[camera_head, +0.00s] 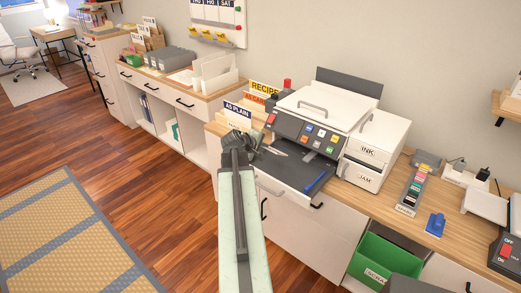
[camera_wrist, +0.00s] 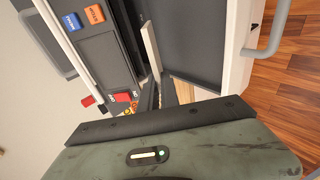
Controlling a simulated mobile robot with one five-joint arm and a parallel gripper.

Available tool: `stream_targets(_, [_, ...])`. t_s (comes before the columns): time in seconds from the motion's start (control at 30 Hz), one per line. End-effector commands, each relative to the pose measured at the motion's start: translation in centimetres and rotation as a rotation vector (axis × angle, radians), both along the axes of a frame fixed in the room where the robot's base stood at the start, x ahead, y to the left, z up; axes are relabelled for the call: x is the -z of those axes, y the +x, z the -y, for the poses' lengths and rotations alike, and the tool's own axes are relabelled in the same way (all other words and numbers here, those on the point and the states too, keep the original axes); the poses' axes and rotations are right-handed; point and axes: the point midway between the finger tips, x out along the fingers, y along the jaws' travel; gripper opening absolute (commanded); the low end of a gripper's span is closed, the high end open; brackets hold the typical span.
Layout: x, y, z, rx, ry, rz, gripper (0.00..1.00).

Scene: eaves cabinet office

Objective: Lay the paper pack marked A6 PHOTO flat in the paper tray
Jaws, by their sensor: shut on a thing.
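My gripper (camera_head: 262,150) reaches over the left part of the printer's paper tray (camera_head: 290,172). In the wrist view its dark fingers (camera_wrist: 163,92) are close together, at a thin pale pack (camera_wrist: 151,48) seen edge-on. No marking on this pack is readable, so I cannot confirm that it is the A6 PHOTO one. The dark tray floor (camera_wrist: 200,42) lies beside the pack in the wrist view. I cannot tell whether the pack touches the tray. In the head view my gripper and arm hide part of the tray's left side.
Upright packs, one marked A5 PLAIN (camera_head: 237,111), stand left of the printer (camera_head: 315,110), behind my gripper. A blue piece (camera_head: 316,181) lies at the tray's right. White INK and JAM drawers (camera_head: 367,151) stand right of the printer. The tray's middle looks clear.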

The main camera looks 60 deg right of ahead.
Motion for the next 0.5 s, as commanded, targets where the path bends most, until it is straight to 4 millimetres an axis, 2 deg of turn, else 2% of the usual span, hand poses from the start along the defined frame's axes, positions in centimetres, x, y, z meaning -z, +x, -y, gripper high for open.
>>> stream_targets(0.03, [1.1, -0.1, 0.4, 0.001, 0.000, 0.000, 0.00])
stream_targets(0.5, [5.5, -0.8, 3.4, 0.000, 0.001, 0.002, 0.00])
